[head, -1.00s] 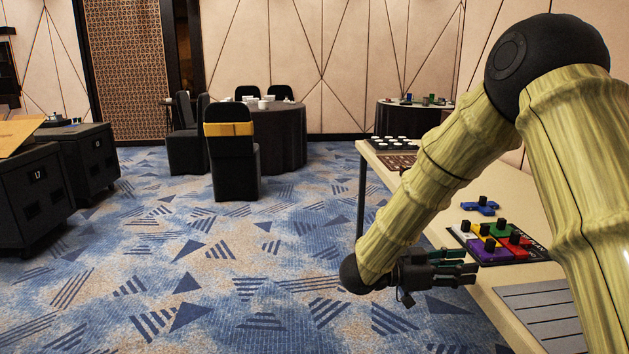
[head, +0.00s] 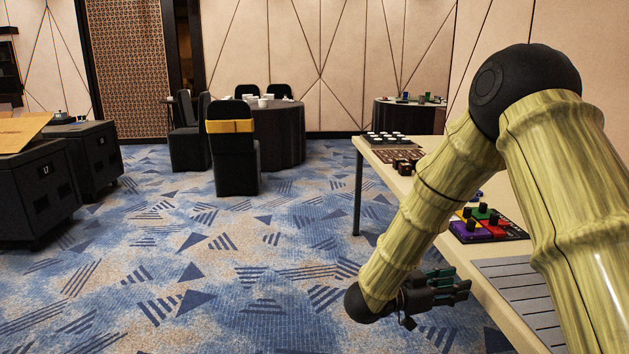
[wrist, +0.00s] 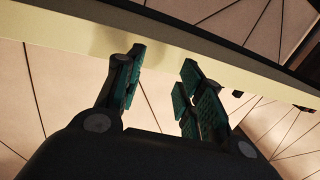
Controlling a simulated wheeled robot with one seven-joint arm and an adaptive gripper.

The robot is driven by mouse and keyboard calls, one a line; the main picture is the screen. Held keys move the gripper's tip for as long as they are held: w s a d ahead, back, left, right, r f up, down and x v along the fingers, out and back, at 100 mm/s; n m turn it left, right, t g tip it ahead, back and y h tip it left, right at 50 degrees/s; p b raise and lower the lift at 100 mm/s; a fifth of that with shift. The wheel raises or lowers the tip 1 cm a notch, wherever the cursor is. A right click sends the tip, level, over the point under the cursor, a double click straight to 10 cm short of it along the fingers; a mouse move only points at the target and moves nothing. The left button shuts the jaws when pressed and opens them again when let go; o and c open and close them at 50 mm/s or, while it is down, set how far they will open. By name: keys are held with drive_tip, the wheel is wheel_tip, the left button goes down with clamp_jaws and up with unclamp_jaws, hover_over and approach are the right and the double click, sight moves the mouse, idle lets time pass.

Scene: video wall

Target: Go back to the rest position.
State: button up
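My gripper (head: 466,289) hangs low beside the left edge of the long pale table (head: 525,310), below the level of its top. In the wrist view my gripper (wrist: 163,62) has its two dark, teal-padded fingers spread apart. Nothing is between them. My bamboo-textured arm bends down from a black elbow joint at the upper right and hides part of the table.
On the table are a coloured puzzle board (head: 520,231), a grey slatted panel (head: 525,290) and a tray of white-topped pieces (head: 385,138). Carpet (head: 240,280) is clear at left. A chair (head: 235,160), round table (head: 285,135) and dark cases (head: 40,190) stand farther off.

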drive_tip(key=s+a+f+n+t+y, duration=0.1)
drive_tip(key=s+f+n+t+y, duration=0.25)
drive_tip(key=f, duration=0.95)
drive_tip(key=s+a+f+n+t+y, duration=0.15)
drive_tip(key=f+n+y, duration=0.4)
drive_tip(key=f, duration=0.75)
drive_tip(key=s+a+f+n+g+y, duration=0.2)
drive_tip(key=s+a+f+g+y, duration=0.1)
drive_tip(key=s+f, duration=0.65)
drive_tip(key=s+a+f+n+g+y, duration=0.25)
drive_tip(key=s+f, duration=0.35)
drive_tip(key=s, duration=0.7)
drive_tip(key=s+a+g+y+p, duration=0.1)
drive_tip(key=s+g+y, duration=0.25)
drive_tip(key=s, duration=0.95)
wheel_tip(320, 180, up, 25)
drive_tip(key=h+p, duration=0.1)
drive_tip(key=p, duration=2.4)
drive_tip(key=shift+w+n+g+p, duration=0.3)
drive_tip(key=shift+w+n, duration=0.05)
drive_tip(key=shift+r, duration=0.1)
